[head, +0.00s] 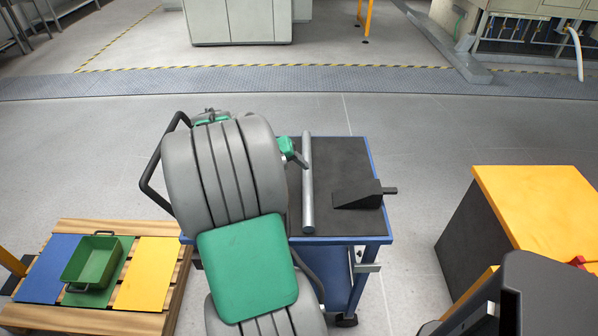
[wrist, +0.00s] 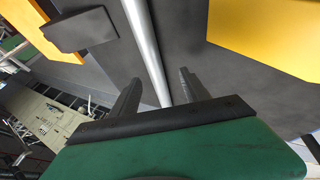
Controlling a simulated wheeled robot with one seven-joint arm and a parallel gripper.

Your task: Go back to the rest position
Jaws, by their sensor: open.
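In the head view a silver tube (head: 307,185) lies lengthwise on the dark top of a blue-framed trolley (head: 338,152). My grey and green arm covers the trolley's left part, and its end reaches just left of the tube's far half. In the wrist view my gripper (wrist: 158,88) has its two dark fingers spread apart with nothing gripped. The tube (wrist: 148,45) runs through the picture behind the gap between the fingers. I cannot tell how far the fingertips are from it. The fingers are mostly hidden in the head view.
A black wedge-shaped block (head: 358,195) lies on the trolley, right of the tube. A pallet (head: 75,322) with blue and yellow panels and a green bin (head: 98,262) is at left. A yellow-topped dark box (head: 540,200) stands at right. Open floor lies beyond the trolley.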

